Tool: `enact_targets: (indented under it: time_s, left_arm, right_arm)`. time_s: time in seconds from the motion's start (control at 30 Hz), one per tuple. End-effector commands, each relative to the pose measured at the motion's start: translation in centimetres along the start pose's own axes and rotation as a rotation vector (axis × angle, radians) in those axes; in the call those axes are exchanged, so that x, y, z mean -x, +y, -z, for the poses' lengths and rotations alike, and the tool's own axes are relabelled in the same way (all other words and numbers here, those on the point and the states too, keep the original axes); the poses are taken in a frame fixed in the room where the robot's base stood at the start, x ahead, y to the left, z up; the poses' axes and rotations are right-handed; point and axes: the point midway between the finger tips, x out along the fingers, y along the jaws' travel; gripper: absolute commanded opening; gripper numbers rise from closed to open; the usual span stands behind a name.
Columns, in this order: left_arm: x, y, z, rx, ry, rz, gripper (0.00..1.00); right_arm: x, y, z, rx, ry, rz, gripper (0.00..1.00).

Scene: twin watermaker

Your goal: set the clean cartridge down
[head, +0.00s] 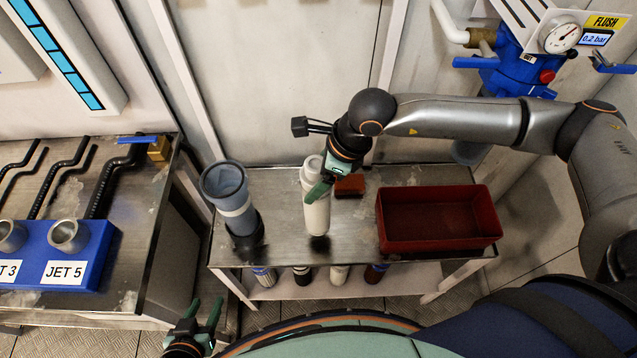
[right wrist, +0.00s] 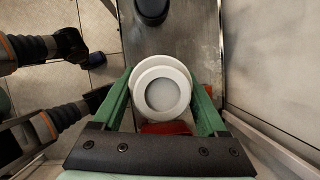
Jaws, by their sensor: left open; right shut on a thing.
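The clean cartridge (head: 317,213) is a white cylinder with a stepped cap, upright over the middle of the metal table (head: 282,195). My right gripper (head: 318,188) is shut on its upper part. In the right wrist view the cartridge's round white top (right wrist: 160,92) sits between the green fingers. Its lower end is at or just above the table top; I cannot tell if it touches. My left gripper (head: 205,315) is open and empty, low at the left, in front of the table and away from the cartridge.
A blue-grey cylindrical housing (head: 228,190) stands on a dark base left of the cartridge. A red-brown block (head: 349,185) lies behind it. An empty dark red bin (head: 440,247) stands at the right. Several cartridges sit on the lower shelf (head: 400,285). The left bench holds a blue jet block (head: 98,240).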

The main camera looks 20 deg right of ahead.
Motion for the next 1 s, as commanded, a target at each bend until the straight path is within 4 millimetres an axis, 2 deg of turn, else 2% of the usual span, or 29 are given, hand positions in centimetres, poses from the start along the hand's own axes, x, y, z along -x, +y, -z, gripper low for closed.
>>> enact_targets:
  time_s: [0.1, 0.3, 0.7, 0.73, 0.9, 1.0]
  left_arm:
    - [0.1, 0.0, 0.1, 0.000, 0.000, 0.000, 0.50]
    - [0.5, 0.0, 0.5, 0.000, 0.000, 0.000, 0.50]
    - [0.1, 0.0, 0.1, 0.000, 0.000, 0.000, 0.50]
    - [0.2, 0.0, 0.3, 0.000, 0.000, 0.000, 0.50]
    - [0.3, 0.0, 0.3, 0.000, 0.000, 0.000, 0.50]
    - [0.3, 0.0, 0.3, 0.000, 0.000, 0.000, 0.50]
  right_arm:
    - [-0.9, -1.0, 0.8, -0.004, 0.002, 0.002, 0.00]
    - [-3.3, -0.8, 1.6, -0.002, 0.000, 0.000, 0.00]
    - [-4.0, -0.8, 1.9, -0.002, -0.001, 0.000, 0.00]
    - [-3.8, -0.8, 1.9, -0.002, 0.000, 0.000, 0.79]
    - [-3.8, -0.7, 1.9, -0.002, 0.001, 0.000, 0.98]
    - [-3.8, -0.7, 1.9, -0.002, 0.001, 0.000, 1.00]
